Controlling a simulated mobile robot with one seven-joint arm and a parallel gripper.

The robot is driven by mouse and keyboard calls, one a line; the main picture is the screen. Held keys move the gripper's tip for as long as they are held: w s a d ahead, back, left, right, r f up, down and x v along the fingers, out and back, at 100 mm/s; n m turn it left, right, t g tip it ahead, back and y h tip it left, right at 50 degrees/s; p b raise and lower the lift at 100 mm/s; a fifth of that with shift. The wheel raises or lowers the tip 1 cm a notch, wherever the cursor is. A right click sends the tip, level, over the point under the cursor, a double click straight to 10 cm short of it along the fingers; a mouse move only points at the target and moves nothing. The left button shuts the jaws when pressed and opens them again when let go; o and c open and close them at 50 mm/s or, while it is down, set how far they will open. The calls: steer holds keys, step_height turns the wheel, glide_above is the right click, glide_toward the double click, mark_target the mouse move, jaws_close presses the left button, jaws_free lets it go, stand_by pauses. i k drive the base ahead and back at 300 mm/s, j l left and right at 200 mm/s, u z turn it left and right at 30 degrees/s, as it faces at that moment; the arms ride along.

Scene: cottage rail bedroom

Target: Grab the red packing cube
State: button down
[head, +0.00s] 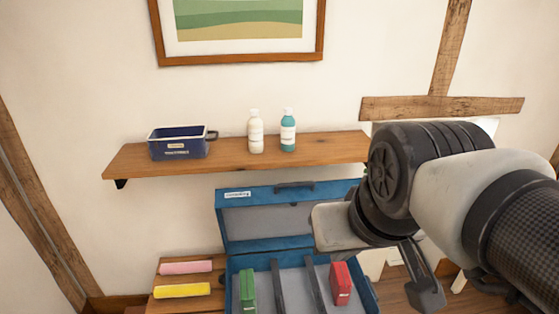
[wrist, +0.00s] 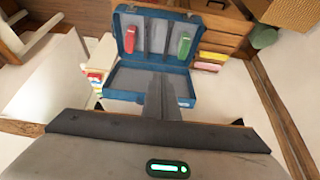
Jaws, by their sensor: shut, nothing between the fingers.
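The red packing cube (head: 341,283) stands upright in the right part of the open blue case (head: 234,266), right of a dark divider. In the wrist view the red packing cube (wrist: 131,38) shows at the upper left, inside the blue case (wrist: 121,93). A green packing cube (head: 247,290) stands at the left of the case; it also shows in the wrist view (wrist: 184,44). My gripper (wrist: 160,80) is shut and empty, apart from the red cube. In the head view my arm hides part of the case's right side.
Pink (head: 185,267) and yellow (head: 182,290) rolls lie on a wooden surface left of the case. Above, a wall shelf (head: 230,163) holds a blue bin (head: 178,149), a white bottle (head: 255,135) and a teal bottle (head: 288,135). The raised lid (head: 290,206) stands behind the case.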

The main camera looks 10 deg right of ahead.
mark_target(341, 284)
steer(key=i+l+u, duration=0.2)
steer(key=l, duration=0.9)
steer(key=l+u, duration=0.2)
steer(key=l, duration=0.9)
